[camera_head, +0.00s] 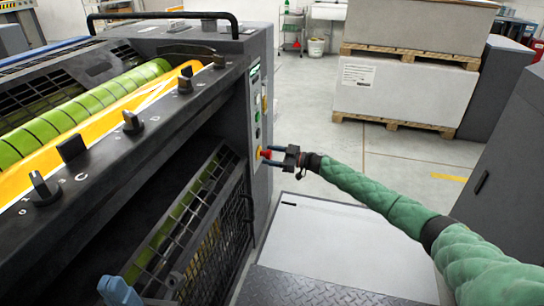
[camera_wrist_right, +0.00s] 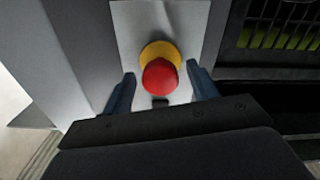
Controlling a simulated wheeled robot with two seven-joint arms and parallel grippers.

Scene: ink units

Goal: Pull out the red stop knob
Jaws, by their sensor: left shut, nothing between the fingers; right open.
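The red stop knob (camera_head: 266,154) sits on a yellow collar on the control panel (camera_head: 255,100) at the end of the grey press. In the right wrist view the knob (camera_wrist_right: 160,76) is round and red, in front of its yellow ring (camera_wrist_right: 161,50). My right gripper (camera_head: 272,155) is open, with its blue fingers on either side of the knob. In the wrist view a gap shows between each finger and the knob.
The press (camera_head: 150,120) with green and yellow rollers fills the left. A black mesh guard (camera_head: 215,225) hangs below the panel. A light floor plate (camera_head: 340,245) lies below my right arm. Stacked pallets (camera_head: 405,90) stand at the back, and a grey cabinet (camera_head: 510,150) at right.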

